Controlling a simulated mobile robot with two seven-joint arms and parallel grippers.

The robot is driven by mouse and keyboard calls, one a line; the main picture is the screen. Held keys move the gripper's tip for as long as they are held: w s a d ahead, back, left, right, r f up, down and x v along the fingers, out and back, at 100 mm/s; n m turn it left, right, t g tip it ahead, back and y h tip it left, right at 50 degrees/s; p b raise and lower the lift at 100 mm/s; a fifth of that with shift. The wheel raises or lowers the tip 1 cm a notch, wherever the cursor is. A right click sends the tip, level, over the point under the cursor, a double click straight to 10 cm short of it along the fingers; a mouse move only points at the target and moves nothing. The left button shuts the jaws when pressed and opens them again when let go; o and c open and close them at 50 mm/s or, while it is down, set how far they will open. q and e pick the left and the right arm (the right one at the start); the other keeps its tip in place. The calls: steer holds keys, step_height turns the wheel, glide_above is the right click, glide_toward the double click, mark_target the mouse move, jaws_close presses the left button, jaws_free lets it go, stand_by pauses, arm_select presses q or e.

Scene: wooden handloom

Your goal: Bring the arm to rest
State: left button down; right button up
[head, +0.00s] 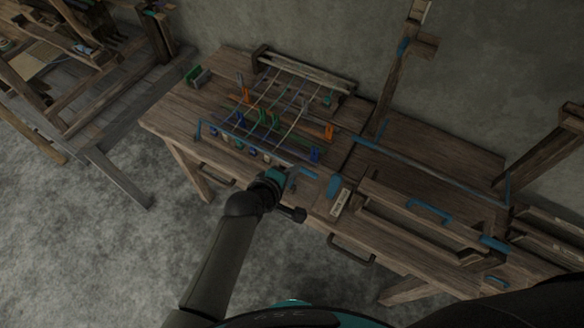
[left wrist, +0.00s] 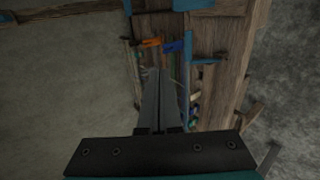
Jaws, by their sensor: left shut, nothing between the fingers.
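My left arm reaches up from the bottom of the head view. Its left gripper (head: 276,176) is over the front edge of the wooden loom table (head: 375,182), just below the strung threads. In the left wrist view the two dark fingers (left wrist: 157,75) lie together, with nothing between them. The finger tips are hard to make out in the head view. My right gripper is not in view.
A small frame with stretched threads (head: 285,108) and several coloured pegs stands on the table. A green block (head: 197,75) lies at the far left corner. Wooden posts (head: 398,70) rise at the back. A second wooden frame (head: 110,165) stands left. Grey floor (head: 90,240) is clear.

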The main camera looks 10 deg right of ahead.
arm_select(q)
steer(key=shift+s+a+r, duration=0.15)
steer(key=shift+r, duration=0.1)
stand_by(0.4)
steer(key=s+a+f+m+g+y+b, duration=0.1)
steer(key=s+a+f+m+b, duration=0.2)
steer(key=f, duration=0.6)
steer(key=s+a+f+g+y+b, duration=0.1)
steer(key=s+a+f+b, duration=0.25)
steer(key=s+f, duration=0.45)
steer(key=s+a+f+m+g+y+b, duration=0.1)
steer(key=s+a+f+m+b, duration=0.2)
steer(key=f, duration=0.8)
steer(key=s+a+f+m+g+y+b, duration=0.1)
steer(key=s+a+f+m+b, duration=0.1)
steer(key=s+a+f+b, duration=0.2)
steer(key=s+a+f+m+g+y+b, duration=0.1)
steer(key=s+a+f+b, duration=0.3)
steer(key=s+f, duration=0.6)
steer(key=s+a+f+m+g+y+b, duration=0.1)
steer(key=s+a+f+m+g+b, duration=0.1)
steer(key=s+a+f+m+b, duration=0.2)
steer(key=s+f, duration=0.3)
steer(key=s, duration=0.1)
steer(key=shift+a+g, duration=0.3)
steer(key=shift+a, duration=0.1)
